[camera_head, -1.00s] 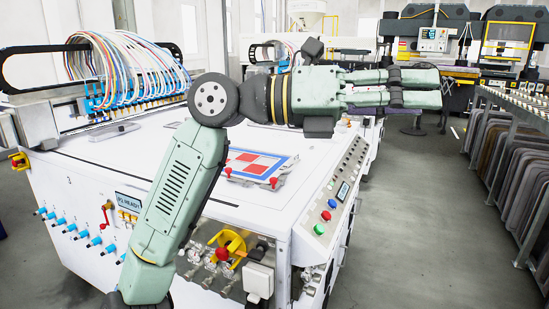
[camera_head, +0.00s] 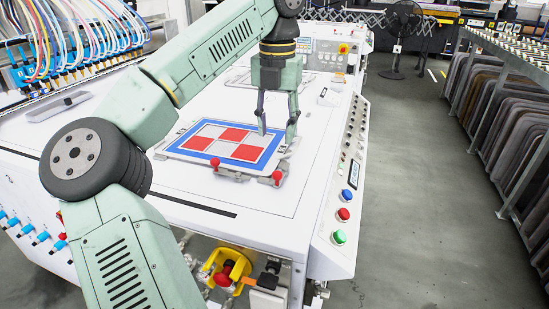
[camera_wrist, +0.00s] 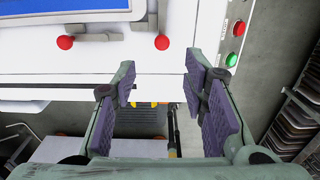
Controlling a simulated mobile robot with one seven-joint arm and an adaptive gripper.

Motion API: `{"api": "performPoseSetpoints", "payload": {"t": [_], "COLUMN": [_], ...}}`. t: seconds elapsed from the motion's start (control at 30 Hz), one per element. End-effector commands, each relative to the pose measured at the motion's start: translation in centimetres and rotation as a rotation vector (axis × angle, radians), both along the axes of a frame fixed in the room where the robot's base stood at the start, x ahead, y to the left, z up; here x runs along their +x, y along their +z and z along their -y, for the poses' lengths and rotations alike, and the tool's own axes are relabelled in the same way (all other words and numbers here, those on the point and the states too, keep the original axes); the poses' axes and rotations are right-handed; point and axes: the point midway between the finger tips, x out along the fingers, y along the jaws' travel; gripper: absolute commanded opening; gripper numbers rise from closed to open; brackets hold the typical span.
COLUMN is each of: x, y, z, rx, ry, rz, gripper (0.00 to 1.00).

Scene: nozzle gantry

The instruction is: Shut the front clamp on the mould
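The mould (camera_head: 232,126) is a flat plate with a blue border and red and white panels, lying on the white machine top. Along its front edge are grey clamp parts with a left red knob (camera_head: 214,163) and a right red knob (camera_head: 277,178). In the wrist view the left knob (camera_wrist: 65,42) and right knob (camera_wrist: 161,42) show beside the blue border (camera_wrist: 60,5). I cannot tell whether the clamp is open or shut. My gripper (camera_head: 276,134) points down over the mould's right part. It is open and empty; its purple-padded fingers (camera_wrist: 160,82) are wide apart.
A control strip with buttons, including a green one (camera_head: 339,237), runs along the machine's right edge. A yellow guard with a red knob (camera_head: 225,280) is on the front face. Hoses (camera_head: 75,40) stand at the left. Racks (camera_head: 510,130) line the right; the floor between is clear.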

Motion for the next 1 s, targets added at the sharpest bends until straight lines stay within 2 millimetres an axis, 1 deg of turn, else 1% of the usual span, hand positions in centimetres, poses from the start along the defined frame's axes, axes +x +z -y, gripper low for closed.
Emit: {"api": "performPoseSetpoints", "payload": {"t": [0.17,0.4,0.53,0.7,1.0], "x": [-0.1,-0.1,-0.1,-0.1,0.0], "y": [-2.8,-7.2,-9.0,-10.2,-10.4], "z": [0.1,0.1,0.1,0.1,0.1], "rx": [-0.005,-0.005,-0.006,-0.006,-0.005], "ry": [-0.005,-0.005,-0.005,-0.005,-0.005], "rz": [-0.004,-0.003,-0.002,-0.001,0.000], "gripper": [0.40,0.40,0.40,0.40,0.39]}}
